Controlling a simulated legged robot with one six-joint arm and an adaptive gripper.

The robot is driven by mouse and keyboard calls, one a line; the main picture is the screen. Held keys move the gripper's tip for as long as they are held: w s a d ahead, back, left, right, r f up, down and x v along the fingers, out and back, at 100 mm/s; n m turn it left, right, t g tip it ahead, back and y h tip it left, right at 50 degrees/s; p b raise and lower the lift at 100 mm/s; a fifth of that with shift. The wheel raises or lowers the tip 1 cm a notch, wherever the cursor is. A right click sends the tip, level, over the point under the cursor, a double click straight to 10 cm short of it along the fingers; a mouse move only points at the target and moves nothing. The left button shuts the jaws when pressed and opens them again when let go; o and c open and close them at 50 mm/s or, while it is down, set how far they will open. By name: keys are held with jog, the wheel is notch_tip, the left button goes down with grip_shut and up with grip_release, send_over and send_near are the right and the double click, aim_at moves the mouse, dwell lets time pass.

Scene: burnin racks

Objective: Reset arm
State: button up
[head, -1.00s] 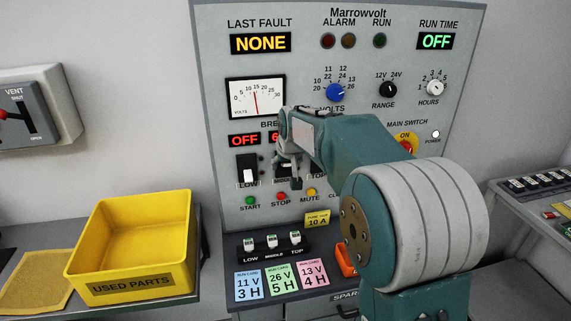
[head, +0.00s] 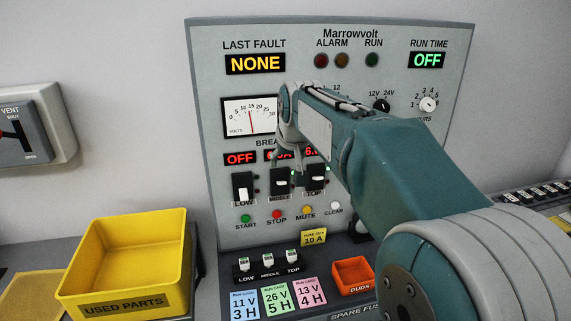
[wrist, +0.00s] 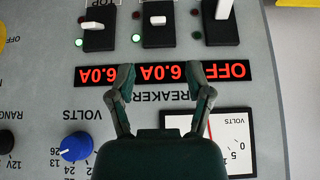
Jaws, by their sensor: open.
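My gripper (head: 278,165) is open and empty. It hangs in front of the Marrowvolt panel (head: 215,120), over the breaker area. In the wrist view, upside down, the gripper (wrist: 163,76) has its fingers spread in front of the red breaker displays (wrist: 160,75), which read 6.0A, 6.0A and OFF. The low breaker (head: 243,190) has its lever down. The middle breaker (head: 282,183) and top breaker (head: 314,186) have levers higher, with green lamps lit beside them in the wrist view. My arm hides the volts knob in the head view; the blue knob (wrist: 75,147) shows in the wrist view.
A yellow used parts bin (head: 172,262) stands at lower left, looking empty. The shelf below the panel holds small fuses (head: 268,264), several coloured run cards (head: 277,297) and an orange duds bin (head: 353,273). A vent lever box (head: 52,125) is on the left wall.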

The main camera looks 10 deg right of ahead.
jog(key=s+f, duration=0.3)
jog(key=s, duration=0.7)
jog(key=s+f, duration=0.4)
jog(key=s, duration=0.7)
jog(key=s+f+g, duration=0.1)
jog(key=s+f, duration=0.2)
jog(key=s, duration=0.7)
jog(key=shift+s+f, duration=0.2)
jog(key=shift+f, duration=0.15)
jog(key=shift+d, duration=0.1)
